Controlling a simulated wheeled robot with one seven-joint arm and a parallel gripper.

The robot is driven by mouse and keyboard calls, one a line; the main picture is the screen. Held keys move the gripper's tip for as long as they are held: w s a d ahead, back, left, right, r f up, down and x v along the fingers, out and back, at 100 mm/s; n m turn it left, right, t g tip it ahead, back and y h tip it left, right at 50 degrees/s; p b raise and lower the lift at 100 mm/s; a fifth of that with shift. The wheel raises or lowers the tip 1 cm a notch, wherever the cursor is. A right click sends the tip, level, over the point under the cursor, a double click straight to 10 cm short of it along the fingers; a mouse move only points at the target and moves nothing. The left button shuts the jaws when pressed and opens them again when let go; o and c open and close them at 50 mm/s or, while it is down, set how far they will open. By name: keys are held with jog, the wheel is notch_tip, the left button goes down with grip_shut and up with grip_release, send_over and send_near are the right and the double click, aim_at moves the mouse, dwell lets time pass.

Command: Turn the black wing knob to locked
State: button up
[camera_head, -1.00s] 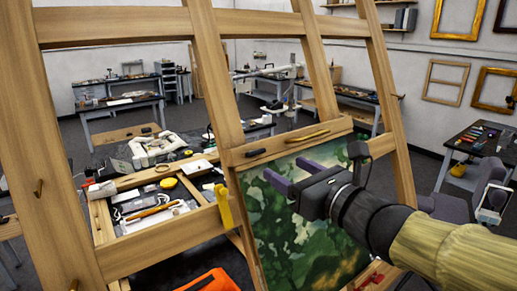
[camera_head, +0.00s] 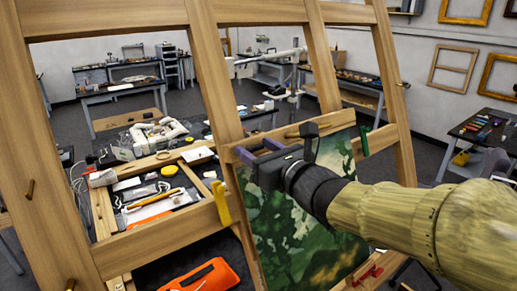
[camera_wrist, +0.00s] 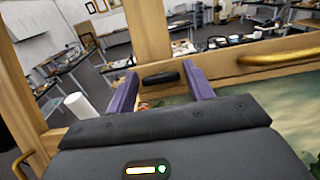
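The black wing knob (camera_wrist: 160,78) is a small dark bar on the wooden crossbar of the easel in the wrist view. It lies roughly level, between and a little beyond my two purple fingertips, with a visible gap on each side. My gripper (camera_head: 257,150) is open and empty at the crossbar's left part, above the painting's top edge. In the head view the knob is hidden by my gripper. I cannot see any lock marking.
A gold-coloured bar handle (camera_wrist: 280,58) sits on the crossbar right of the knob. The green painting (camera_head: 285,235) is below my gripper. A yellow clip (camera_head: 221,203) hangs on the lower-left rail. Wooden easel posts (camera_head: 212,70) stand close around. A cluttered tray lies behind at left.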

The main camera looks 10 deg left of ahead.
jog(key=c, duration=0.6)
jog(key=shift+c, duration=0.2)
